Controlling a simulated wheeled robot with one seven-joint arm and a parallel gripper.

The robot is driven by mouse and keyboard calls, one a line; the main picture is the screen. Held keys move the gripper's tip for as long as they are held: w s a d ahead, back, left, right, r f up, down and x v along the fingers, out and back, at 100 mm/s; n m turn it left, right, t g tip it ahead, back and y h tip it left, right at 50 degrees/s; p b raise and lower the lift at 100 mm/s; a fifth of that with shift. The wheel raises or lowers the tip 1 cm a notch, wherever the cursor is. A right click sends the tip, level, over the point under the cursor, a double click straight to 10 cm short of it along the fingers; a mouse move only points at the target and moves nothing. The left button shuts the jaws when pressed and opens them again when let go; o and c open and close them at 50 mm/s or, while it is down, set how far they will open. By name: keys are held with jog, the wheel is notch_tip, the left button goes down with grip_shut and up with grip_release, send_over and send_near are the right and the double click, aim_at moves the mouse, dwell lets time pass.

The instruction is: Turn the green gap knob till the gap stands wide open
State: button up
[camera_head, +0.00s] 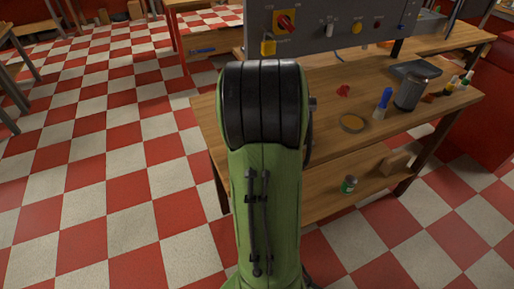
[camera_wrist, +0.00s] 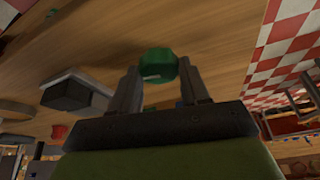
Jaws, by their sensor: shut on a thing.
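The green knob (camera_wrist: 158,64) shows in the wrist view at the tips of my gripper (camera_wrist: 160,80). It is faceted, with a short pale mark on its near edge. My gripper's two dark fingers stand on either side of it and are shut on it. In the head view my green arm hides both the knob and the gripper. I cannot make out the gap or the rotor in either view.
Checkered floor left is clear.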

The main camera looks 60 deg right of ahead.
jog(key=shift+m, duration=0.3)
dwell(0.4)
jog(key=o, duration=1.1)
jog(key=shift+c, duration=0.2)
jog(key=p+v, duration=0.5)
jog(key=v, duration=1)
jog(key=shift+a+r, duration=0.2)
jog(key=shift+r, duration=0.2)
jog(key=shift+w, duration=0.1)
